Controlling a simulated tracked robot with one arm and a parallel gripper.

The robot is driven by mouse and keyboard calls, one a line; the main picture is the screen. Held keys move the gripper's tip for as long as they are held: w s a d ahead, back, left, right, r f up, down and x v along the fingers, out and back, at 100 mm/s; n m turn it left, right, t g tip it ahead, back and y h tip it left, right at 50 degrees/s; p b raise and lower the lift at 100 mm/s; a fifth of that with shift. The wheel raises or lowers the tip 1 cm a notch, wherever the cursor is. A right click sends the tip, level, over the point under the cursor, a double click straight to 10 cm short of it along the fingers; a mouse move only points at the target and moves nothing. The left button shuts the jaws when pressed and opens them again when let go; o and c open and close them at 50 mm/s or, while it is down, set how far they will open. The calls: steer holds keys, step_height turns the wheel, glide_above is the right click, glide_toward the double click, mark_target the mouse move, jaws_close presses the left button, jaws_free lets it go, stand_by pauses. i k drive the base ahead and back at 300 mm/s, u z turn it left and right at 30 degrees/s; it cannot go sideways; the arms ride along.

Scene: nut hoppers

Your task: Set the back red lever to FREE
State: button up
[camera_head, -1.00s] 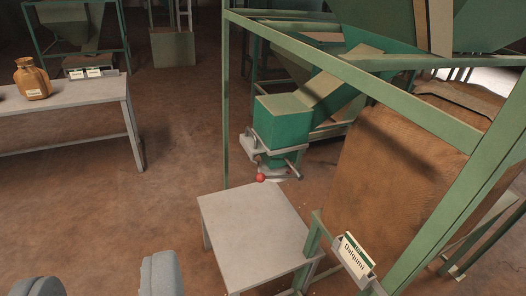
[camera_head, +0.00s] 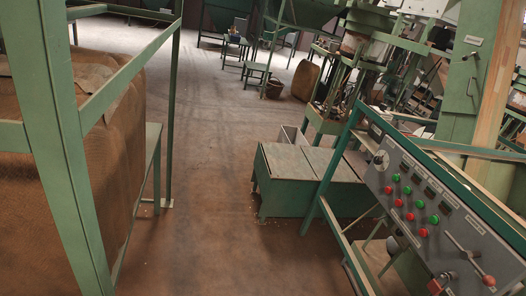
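A lever with a red ball knob (camera_head: 489,280) is on the grey control panel (camera_head: 400,170) at the right. Its metal arm slants down to the right across the panel. A second red knob or button (camera_head: 435,287) shows at the panel's bottom edge, partly cut off. I cannot tell whether either is the back red lever, and no FREE marking can be read. My gripper is not in this view.
A low green bench (camera_head: 305,180) stands in the middle. A green frame (camera_head: 60,150) with brown sacking (camera_head: 105,170) fills the left. Machines on green legs (camera_head: 345,85) stand behind the panel. The brown floor (camera_head: 215,130) between is clear.

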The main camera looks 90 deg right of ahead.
mark_target(376, 220)
steer(key=z, duration=3.05)
steer(key=i, duration=1.8)
steer(key=z, duration=0.7)
steer(key=k, duration=1)
steer(key=u, duration=0.45)
